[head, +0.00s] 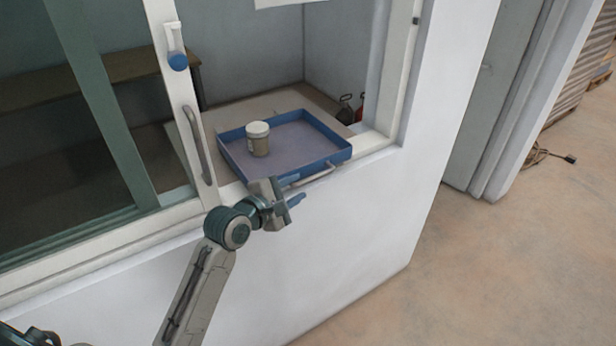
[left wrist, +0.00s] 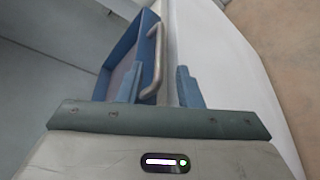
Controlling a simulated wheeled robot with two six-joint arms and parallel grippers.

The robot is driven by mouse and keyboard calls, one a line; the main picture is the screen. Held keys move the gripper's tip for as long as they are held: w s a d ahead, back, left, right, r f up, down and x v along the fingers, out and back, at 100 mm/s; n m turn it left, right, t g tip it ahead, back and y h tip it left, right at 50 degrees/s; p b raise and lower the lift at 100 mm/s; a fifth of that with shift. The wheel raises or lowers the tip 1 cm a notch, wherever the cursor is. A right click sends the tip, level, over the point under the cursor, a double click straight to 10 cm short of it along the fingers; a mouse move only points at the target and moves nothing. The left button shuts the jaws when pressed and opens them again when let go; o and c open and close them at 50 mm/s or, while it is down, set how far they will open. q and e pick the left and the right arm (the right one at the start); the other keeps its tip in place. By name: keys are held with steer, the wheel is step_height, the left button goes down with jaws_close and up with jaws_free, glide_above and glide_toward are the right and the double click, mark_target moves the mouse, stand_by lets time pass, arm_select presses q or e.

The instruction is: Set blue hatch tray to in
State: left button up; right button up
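The blue hatch tray (head: 330,155) sits in the window opening on the sill, its front edge near the outer wall face. A jar with a white lid (head: 258,138) stands in it at the left. A metal bar handle (head: 312,178) runs along the tray's front. My left gripper (head: 296,198) is just outside the tray's front, close to the handle's left end. In the left wrist view the tray (left wrist: 124,58) lies ahead, and the handle (left wrist: 157,62) shows between my two separated blue fingers (left wrist: 158,88). I cannot tell whether they touch it. My right gripper is not in view.
A sliding window frame with a vertical grip bar (head: 197,143) and a blue-ended latch (head: 177,58) stands left of the tray. The white wall (head: 350,240) drops below the sill. Open floor (head: 500,265) lies to the right, with a cable (head: 545,155) on it.

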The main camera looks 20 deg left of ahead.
mark_target(304, 183)
arm_select(q)
steer(key=x, duration=0.6)
steer(key=shift+p, duration=0.4)
jaws_close()
